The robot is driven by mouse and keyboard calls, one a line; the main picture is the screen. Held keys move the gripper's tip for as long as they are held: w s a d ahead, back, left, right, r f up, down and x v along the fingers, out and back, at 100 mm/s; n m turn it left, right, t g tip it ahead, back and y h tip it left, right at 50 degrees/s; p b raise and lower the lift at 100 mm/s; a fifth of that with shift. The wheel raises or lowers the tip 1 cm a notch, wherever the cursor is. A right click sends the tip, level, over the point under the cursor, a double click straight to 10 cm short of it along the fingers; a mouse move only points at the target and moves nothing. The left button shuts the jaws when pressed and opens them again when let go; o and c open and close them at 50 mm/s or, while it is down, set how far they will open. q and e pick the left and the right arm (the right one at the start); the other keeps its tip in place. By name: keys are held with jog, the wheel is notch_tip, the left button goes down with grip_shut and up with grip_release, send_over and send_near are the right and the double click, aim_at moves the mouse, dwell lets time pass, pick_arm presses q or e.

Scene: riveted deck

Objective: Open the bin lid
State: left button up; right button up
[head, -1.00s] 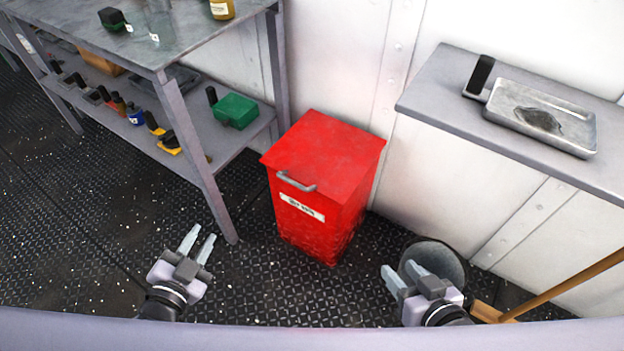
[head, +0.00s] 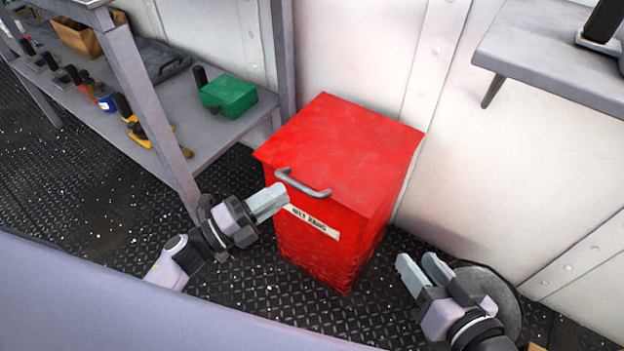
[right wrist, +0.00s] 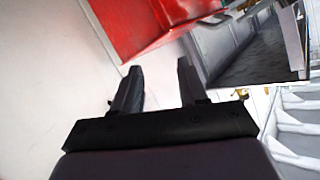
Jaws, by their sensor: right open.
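The red bin (head: 330,240) stands on the deck with its red lid (head: 345,145) shut. A grey bar handle (head: 303,184) is on the lid's front edge, above a white label (head: 312,222). My left gripper (head: 277,197) is at the bin's front left, its fingertips just below and left of the handle; its fingers look close together, and I cannot tell whether they are shut or touch the bin. My right gripper (head: 420,262) is open and empty, low to the right of the bin. In the right wrist view, the red bin (right wrist: 150,20) shows beyond the open fingers (right wrist: 158,82).
A grey shelf unit (head: 150,85) with a green box (head: 228,95) and tools stands left of the bin. A wall shelf (head: 550,60) juts out at the upper right. A round dark object (head: 505,300) lies behind my right gripper.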

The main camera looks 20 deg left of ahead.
aim_at(304, 180)
pick_arm(q)
jog(key=b+x, duration=0.1)
jog(key=x, duration=0.6)
jog(key=shift+r, duration=0.1)
grip_shut()
